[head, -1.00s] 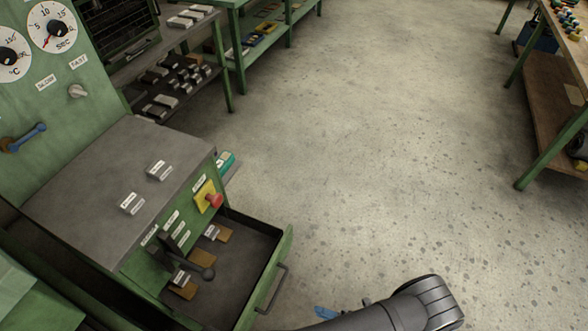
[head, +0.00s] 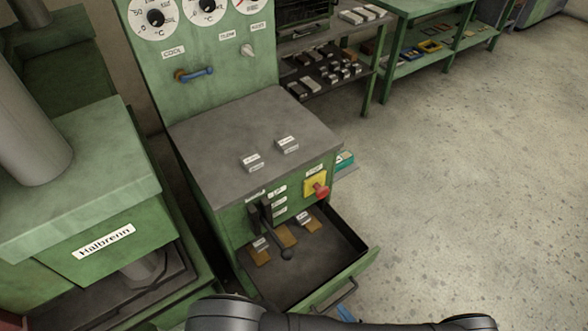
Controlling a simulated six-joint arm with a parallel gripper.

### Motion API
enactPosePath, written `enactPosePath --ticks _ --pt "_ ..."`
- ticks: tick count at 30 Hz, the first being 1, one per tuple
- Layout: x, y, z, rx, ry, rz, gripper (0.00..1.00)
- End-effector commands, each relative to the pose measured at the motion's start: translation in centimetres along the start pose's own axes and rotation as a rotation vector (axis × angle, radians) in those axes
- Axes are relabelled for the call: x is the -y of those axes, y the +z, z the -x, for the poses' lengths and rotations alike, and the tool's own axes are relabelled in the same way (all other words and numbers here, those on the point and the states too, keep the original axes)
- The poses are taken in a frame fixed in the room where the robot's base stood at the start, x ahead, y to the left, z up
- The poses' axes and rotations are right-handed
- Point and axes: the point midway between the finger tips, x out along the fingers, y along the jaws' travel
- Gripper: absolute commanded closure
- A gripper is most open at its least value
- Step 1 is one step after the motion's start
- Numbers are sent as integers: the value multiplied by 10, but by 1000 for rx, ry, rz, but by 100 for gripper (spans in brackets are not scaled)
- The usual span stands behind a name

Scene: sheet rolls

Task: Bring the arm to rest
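My dark arm shows only in part, along the bottom edge of the head view; its links lie across the bottom middle and right. My gripper is not in view, so whether it is open or shut, or holds anything, is hidden. A small blue piece (head: 346,313) shows just above the arm, and I cannot tell what it belongs to.
A green cabinet with a grey top (head: 252,140) carries two small labelled blocks. Its drawer (head: 338,285) is pulled out close to my arm, with several labelled pieces inside. A red button (head: 321,191) and a black lever (head: 268,228) are on its front. Open floor (head: 470,180) is at the right.

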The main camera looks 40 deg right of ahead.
Motion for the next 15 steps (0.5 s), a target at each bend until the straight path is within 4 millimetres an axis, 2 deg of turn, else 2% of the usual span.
enactPosePath --ticks 1,6,15 --pt "0 0 -10 -4 1 -1 71" --pt "0 0 -33 -2 0 -1 71" --pt "0 0 -47 0 -1 0 71"
